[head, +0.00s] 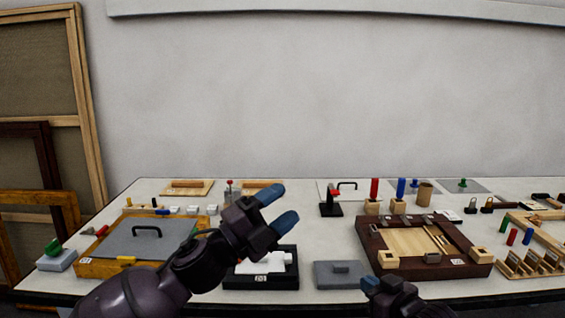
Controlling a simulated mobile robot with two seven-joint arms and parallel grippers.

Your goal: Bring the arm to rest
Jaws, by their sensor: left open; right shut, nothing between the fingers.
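My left arm (160,290) comes in from the lower left. Its gripper (279,208) has two blue fingertips spread apart with nothing between them. It is raised in front of the middle of the table, pointing up and right, and covers part of the black tray (232,282) and the grey-lidded wooden box (105,267). My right gripper (371,285) shows at the bottom edge, with its blue fingertips together and empty. It appears just right of the grey lid with a block handle (325,281). Whether it touches the table is not clear.
The white table (310,225) is crowded. A dark wooden frame tray (385,264) stands right of centre. A black stand with a red top (331,208) and red and blue cylinders (401,188) stand behind. A wooden rack (530,266) is at right. Picture frames (84,70) lean at left.

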